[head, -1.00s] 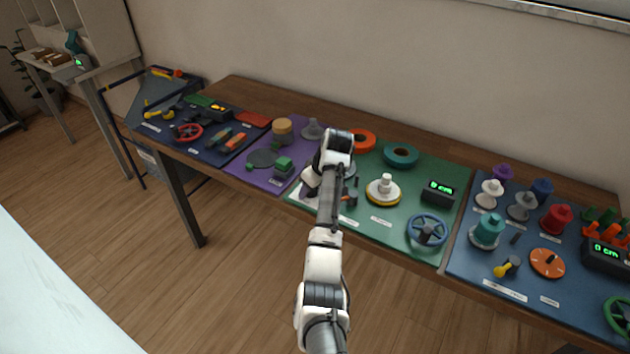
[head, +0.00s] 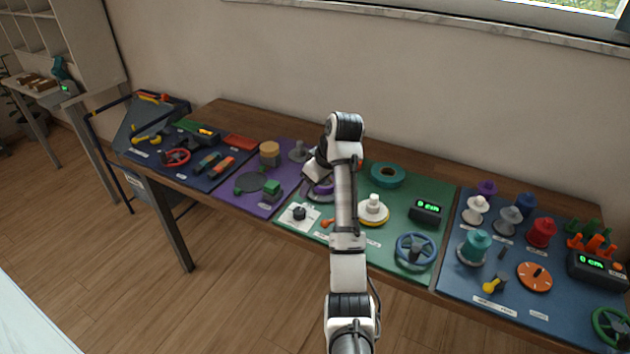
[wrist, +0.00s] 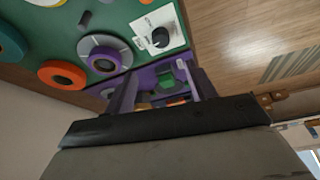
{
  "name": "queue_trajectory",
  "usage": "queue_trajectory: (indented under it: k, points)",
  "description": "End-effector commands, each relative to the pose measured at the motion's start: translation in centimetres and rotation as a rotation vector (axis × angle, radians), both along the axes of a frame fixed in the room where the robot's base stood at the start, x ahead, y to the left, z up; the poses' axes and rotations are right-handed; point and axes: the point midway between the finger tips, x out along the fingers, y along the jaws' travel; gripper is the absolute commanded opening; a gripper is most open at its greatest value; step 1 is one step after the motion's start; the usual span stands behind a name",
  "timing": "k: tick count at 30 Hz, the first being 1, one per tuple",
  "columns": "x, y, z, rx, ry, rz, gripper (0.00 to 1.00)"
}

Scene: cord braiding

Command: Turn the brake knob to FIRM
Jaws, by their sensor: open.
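A black knob (head: 299,213) sits on a white plate (head: 312,222) at the front left of the green mat (head: 405,236). The plate's print is too small to read. The knob also shows in the wrist view (wrist: 160,38), with the plate (wrist: 172,19) around it. My gripper (wrist: 162,84) is open and empty, its two fingers spread in the wrist view. In the head view, my gripper is folded back above the mat's left part, its fingertips hard to make out. The knob lies apart from the fingers, towards the top of the wrist view.
A purple-ringed spool (wrist: 104,54) and an orange ring (wrist: 62,74) lie near the knob. A yellow-rimmed spool (head: 372,211), blue handwheel (head: 415,251) and display box (head: 426,211) stand farther right. An orange dial (head: 535,277) is on the blue mat. The floor before the table is clear.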

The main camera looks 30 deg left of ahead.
Motion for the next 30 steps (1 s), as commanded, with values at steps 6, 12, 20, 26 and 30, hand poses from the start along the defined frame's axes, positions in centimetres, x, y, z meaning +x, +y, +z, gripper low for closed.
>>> queue_trajectory:
  k: [6,12,20,26,30]
  points:
    - [-0.1,-0.3,0.3,-0.004,0.004,0.0,0.56]
    - [-0.2,-0.3,0.3,-0.004,0.006,0.002,0.56]
    - [-0.2,-0.3,0.3,-0.004,0.006,0.001,0.56]
    - [-0.1,0.4,0.4,0.016,-0.028,-0.009,0.56]
    - [0.2,4.1,2.0,0.147,-0.212,-0.063,0.56]
